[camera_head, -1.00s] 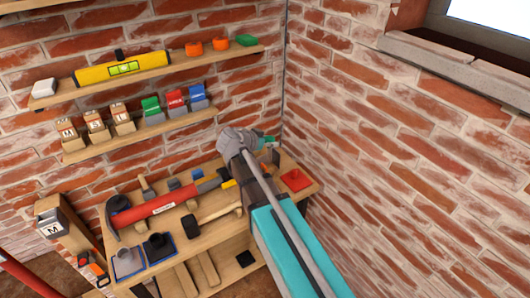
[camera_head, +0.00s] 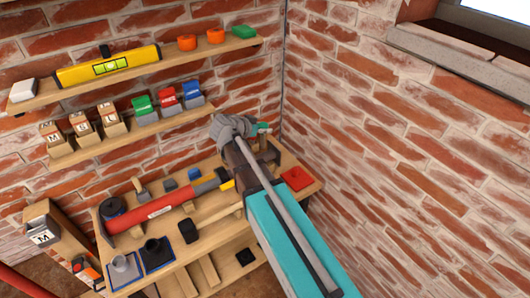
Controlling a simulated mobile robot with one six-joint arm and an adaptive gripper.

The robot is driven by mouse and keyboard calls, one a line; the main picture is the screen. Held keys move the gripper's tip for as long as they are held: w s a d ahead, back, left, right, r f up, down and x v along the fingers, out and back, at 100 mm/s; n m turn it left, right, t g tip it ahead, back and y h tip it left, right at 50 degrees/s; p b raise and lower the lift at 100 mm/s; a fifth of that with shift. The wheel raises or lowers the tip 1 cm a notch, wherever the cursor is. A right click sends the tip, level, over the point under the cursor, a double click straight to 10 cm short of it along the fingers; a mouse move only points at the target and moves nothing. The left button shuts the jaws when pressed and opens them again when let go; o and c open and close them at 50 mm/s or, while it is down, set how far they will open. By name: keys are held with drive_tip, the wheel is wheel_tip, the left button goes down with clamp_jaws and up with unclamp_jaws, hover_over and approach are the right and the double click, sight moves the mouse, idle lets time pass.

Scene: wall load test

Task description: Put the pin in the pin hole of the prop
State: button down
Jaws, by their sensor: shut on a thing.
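My gripper (camera_head: 262,128) shows only in part at the far end of my arm, above the back right of the workbench. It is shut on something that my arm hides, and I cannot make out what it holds. No pin can be told for certain in this view. A red pole (camera_head: 18,276) is cut off at the lower left edge; it may be the prop, but no pin hole shows on it.
Brick walls close the corner and right side.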

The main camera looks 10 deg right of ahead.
drive_tip(key=shift+w+d, duration=0.1)
drive_tip(key=shift+w, duration=0.25)
drive_tip(key=shift+w+a+f+b, duration=0.15)
drive_tip(key=shift+a+f+b, duration=0.1)
drive_tip(key=shift+f+b, duration=0.2)
drive_tip(key=shift+s+d+f+b, duration=0.2)
drive_tip(key=shift+s+f+b, duration=0.05)
drive_tip(key=shift+f+b, duration=0.1)
drive_tip(key=shift+f, duration=0.2)
wheel_tip(320, 180, down, 12)
drive_tip(key=b, duration=1.2)
drive_tip(key=shift+w, duration=0.25)
drive_tip(key=w+a+b, duration=0.1)
drive_tip(key=w+a, duration=0.2)
drive_tip(key=w, duration=0.6)
drive_tip(key=shift+f, duration=0.25)
drive_tip(key=shift+w, duration=0.1)
drive_tip(key=shift+a+f+b, duration=0.1)
drive_tip(key=shift+f+b, duration=1.35)
idle(2.0)
